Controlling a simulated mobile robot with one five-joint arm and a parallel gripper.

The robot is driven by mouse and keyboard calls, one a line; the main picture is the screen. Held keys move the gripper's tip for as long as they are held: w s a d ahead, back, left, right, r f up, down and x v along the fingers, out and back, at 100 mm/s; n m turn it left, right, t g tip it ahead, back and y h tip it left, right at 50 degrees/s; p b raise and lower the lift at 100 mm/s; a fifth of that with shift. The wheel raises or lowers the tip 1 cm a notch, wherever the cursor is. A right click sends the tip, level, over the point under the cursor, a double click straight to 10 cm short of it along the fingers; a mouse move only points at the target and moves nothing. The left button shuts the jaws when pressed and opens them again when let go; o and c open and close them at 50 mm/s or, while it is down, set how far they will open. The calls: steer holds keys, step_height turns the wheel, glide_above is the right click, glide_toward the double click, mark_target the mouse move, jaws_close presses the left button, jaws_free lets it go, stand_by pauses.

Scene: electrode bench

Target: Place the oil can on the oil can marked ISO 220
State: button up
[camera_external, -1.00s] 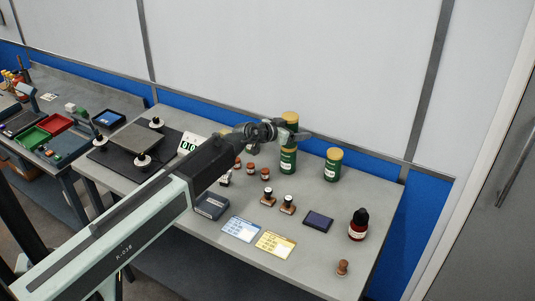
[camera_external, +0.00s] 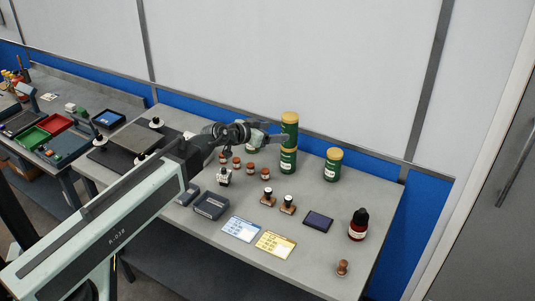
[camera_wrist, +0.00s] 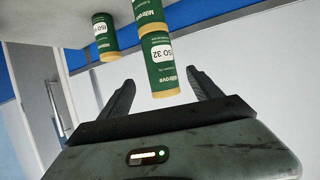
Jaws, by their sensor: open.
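A green oil can with a yellow lid (camera_external: 290,124) stands upright on a second green can (camera_external: 288,161) at the back of the bench. In the upside-down wrist view the upper can (camera_wrist: 164,66) reads ISO 32. The lower can (camera_wrist: 148,12) shows only part of its label, so its grade cannot be read. A third green can (camera_external: 333,166) stands alone to the right; its label (camera_wrist: 101,28) is only partly legible. My gripper (camera_external: 277,138) is open and empty, just left of the upper can. In the wrist view its fingers (camera_wrist: 160,84) are spread apart, with the upper can beyond them.
Several small brown bottles (camera_external: 250,168) stand left of the stack. Stamps (camera_external: 288,204), a dark pad (camera_external: 318,220), a blue card (camera_external: 241,229) and a yellow card (camera_external: 275,245) lie in front. A dark red bottle (camera_external: 358,227) stands at right.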

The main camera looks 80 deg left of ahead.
steer(key=d+f+m+g+h, duration=0.1)
steer(key=d+f+g+h, duration=0.1)
steer(key=d, duration=0.9)
steer(key=w+d+f+m+g+h, duration=0.1)
steer(key=d+f, duration=0.4)
steer(key=d, duration=0.6)
steer(key=w+d+f+m+g+h, duration=0.1)
steer(key=d+f+m+g+h, duration=0.1)
steer(key=d, duration=1)
step_height(320, 180, down, 2)
steer(key=shift+d+f+g+h, duration=0.1)
steer(key=shift+f+g+h, duration=0.15)
steer(key=shift+g+h, duration=0.45)
steer(key=s+d, duration=0.1)
steer(key=d, duration=0.1)
steer(key=s+d+f+g, duration=0.1)
steer(key=d, duration=0.2)
steer(key=s+d+f+m+g, duration=0.1)
steer(key=s+d, duration=0.1)
steer(key=shift+d+h, duration=0.2)
steer(key=shift+h, duration=0.1)
steer(key=s+d+f+g+y, duration=0.1)
steer(key=s+d+g, duration=0.3)
steer(key=s+d, duration=0.3)
step_height(320, 180, down, 43)
steer(key=b, duration=4.3)
